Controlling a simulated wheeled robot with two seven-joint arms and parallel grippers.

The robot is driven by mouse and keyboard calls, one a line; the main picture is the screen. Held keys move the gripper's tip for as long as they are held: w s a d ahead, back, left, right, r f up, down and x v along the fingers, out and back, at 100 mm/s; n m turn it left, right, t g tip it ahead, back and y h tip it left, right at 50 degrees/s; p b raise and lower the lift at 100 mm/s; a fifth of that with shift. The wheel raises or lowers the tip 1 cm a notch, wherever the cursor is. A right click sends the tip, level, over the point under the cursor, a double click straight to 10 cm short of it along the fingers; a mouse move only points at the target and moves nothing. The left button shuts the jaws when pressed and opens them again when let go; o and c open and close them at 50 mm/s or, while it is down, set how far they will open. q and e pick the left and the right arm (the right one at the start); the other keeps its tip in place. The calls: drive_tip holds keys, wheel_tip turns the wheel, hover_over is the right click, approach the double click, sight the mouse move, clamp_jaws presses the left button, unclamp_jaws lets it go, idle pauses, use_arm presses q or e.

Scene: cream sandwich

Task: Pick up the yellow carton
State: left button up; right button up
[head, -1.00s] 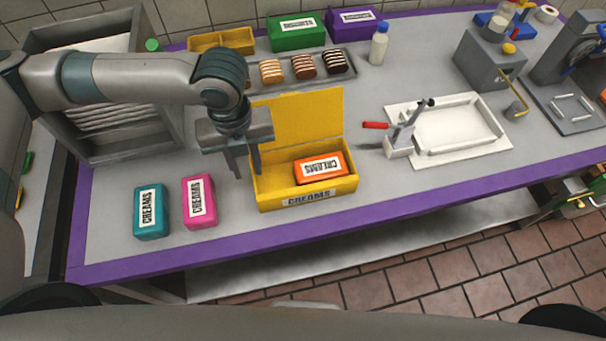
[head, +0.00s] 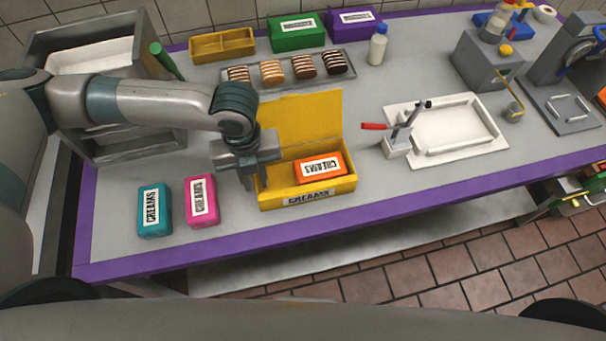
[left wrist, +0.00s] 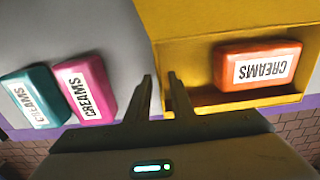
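The yellow carton (head: 300,115) is an open box with its lid raised at the back and a CREAMS label on its front. An orange creams pack (head: 318,168) lies inside it at the right. My left gripper (head: 252,181) points down at the carton's left wall. In the left wrist view the two fingertips (left wrist: 160,78) stand a small gap apart, one on each side of the yellow carton's (left wrist: 190,50) left wall. Whether they press on the wall cannot be told. My right gripper is not in view.
A teal pack (head: 154,210) and a pink pack (head: 202,201) lie left of the carton. Behind is a tray of cream sandwiches (head: 303,66). The counter's purple front edge (head: 380,203) is close.

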use_arm(q)
clamp_jaws()
drive_tip(key=shift+r, duration=0.1)
drive_tip(key=shift+r, duration=0.2)
wheel_tip(320, 180, up, 8)
drive_tip(key=shift+r+b, duration=0.1)
drive_tip(key=shift+b, duration=0.95)
drive_tip(key=shift+r, duration=0.65)
drive_tip(key=shift+s, duration=0.1)
